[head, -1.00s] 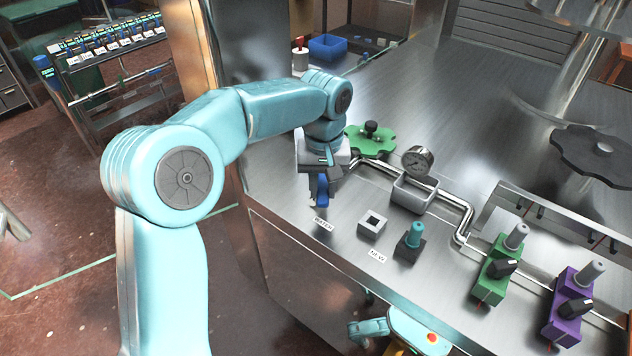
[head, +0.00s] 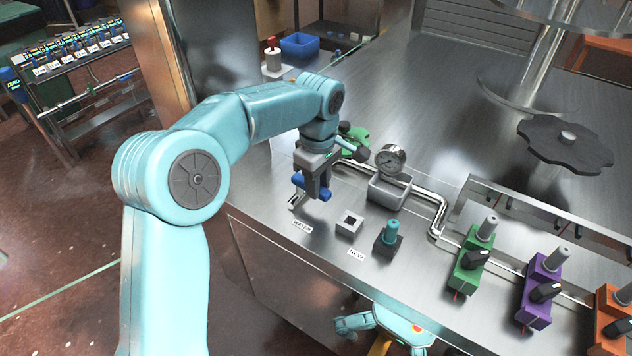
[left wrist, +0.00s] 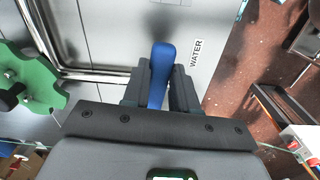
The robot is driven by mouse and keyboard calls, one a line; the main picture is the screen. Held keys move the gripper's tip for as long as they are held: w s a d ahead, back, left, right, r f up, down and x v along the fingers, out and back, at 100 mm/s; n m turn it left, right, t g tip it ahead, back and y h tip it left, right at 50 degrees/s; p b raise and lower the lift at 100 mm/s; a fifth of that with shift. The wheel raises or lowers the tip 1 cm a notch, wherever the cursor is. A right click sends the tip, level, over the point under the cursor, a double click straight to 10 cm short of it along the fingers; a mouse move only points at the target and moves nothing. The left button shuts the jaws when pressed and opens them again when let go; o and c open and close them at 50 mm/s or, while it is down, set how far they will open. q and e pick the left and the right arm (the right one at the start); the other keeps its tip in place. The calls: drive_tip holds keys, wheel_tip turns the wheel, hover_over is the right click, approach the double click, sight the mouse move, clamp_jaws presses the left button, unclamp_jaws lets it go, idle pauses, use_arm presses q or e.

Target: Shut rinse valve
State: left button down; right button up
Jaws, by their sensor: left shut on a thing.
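The blue valve handle (head: 325,195) is at the front left of the steel counter, behind the WATER label (head: 302,228). My left gripper (head: 317,190) is shut on this handle, with blue showing on both sides of the dark fingers. In the left wrist view the blue handle (left wrist: 162,62) stands between the two fingers, beside the WATER label (left wrist: 195,54). The valve body under the handle is mostly hidden by the gripper. My right gripper is not in view.
A green handwheel (head: 355,138) and a pressure gauge (head: 391,158) stand close behind, along a steel pipe (head: 432,198). A grey square socket (head: 349,224) and a teal-topped knob (head: 391,232) sit to the right. Green (head: 468,262) and purple (head: 540,290) valve blocks stand farther right.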

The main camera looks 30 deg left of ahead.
use_arm(q)
drive_tip(key=shift+w+a+f+n, duration=0.15)
drive_tip(key=shift+w+n, duration=0.05)
drive_tip(key=shift+n, duration=0.3)
